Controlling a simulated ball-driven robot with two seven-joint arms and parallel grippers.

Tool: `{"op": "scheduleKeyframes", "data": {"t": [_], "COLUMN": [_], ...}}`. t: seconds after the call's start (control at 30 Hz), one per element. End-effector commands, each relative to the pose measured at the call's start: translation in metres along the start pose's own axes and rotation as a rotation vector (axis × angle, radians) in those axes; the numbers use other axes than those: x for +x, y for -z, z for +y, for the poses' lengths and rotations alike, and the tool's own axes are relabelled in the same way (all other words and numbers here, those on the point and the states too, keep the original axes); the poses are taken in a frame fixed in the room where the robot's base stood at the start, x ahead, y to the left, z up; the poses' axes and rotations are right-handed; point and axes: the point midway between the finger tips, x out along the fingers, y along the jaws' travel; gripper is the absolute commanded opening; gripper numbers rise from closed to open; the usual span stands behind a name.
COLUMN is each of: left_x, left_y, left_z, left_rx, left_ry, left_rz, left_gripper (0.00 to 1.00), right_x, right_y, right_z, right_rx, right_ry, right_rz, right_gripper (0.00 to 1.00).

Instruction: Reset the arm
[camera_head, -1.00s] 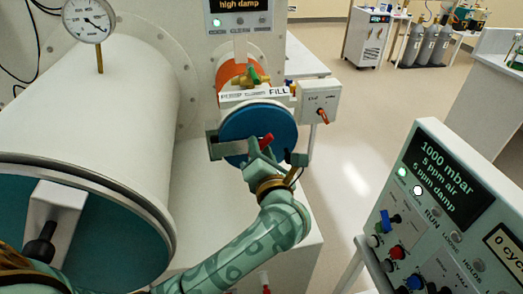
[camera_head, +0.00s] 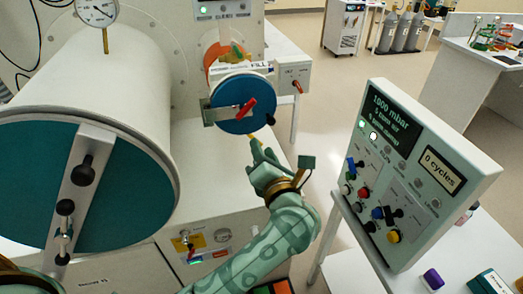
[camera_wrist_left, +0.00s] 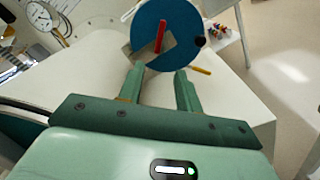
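My left gripper (camera_head: 262,150) is in front of and below the small round blue door (camera_head: 232,119) of the antechamber. In the left wrist view its two fingers (camera_wrist_left: 159,80) stand apart with nothing between them, so it is open and empty. The blue door, with its red handle (camera_head: 248,108), also shows beyond the fingers in the left wrist view (camera_wrist_left: 180,25). The handle slants in the head view. A gap shows between fingers and door. My right gripper is in neither view.
A large white chamber with a teal door (camera_head: 30,170) stands at the left. A control panel (camera_head: 415,175) reading 1000 mbar stands at the right on a white table. A valve box (camera_head: 294,76) sits beside the small door. Open floor (camera_head: 325,130) lies between.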

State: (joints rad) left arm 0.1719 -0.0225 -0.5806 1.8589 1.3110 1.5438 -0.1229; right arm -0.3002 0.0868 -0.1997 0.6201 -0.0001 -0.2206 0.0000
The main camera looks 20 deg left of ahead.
Motion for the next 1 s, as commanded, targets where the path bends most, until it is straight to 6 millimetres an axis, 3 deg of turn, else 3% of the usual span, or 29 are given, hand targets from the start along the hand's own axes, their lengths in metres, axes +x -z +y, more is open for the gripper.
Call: {"op": "scheduleKeyframes", "data": {"t": [0.67,0.77,0.83,0.9,0.97,1.0], "left_x": [0.000,0.000,-0.002,-0.003,-0.005,-0.009], "left_y": [0.000,-0.008,-0.025,-0.044,-0.052,-0.045], "left_z": [0.000,0.002,0.006,-0.002,-0.028,-0.061], "left_rx": [-0.001,0.018,0.090,0.270,0.517,0.724], "left_ry": [0.000,-0.011,-0.059,-0.140,-0.210,-0.229], "left_rz": [0.000,-0.045,-0.143,-0.292,-0.447,-0.558], "left_gripper": [0.35,0.35,0.35,0.35,0.35,0.35], "right_x": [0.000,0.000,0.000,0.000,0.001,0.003], "right_y": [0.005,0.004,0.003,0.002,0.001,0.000], "right_z": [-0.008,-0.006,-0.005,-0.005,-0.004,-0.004], "right_rx": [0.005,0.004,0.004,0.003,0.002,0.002], "right_ry": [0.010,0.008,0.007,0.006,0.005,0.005], "right_rz": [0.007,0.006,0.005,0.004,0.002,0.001], "right_gripper": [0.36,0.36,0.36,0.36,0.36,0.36]}}
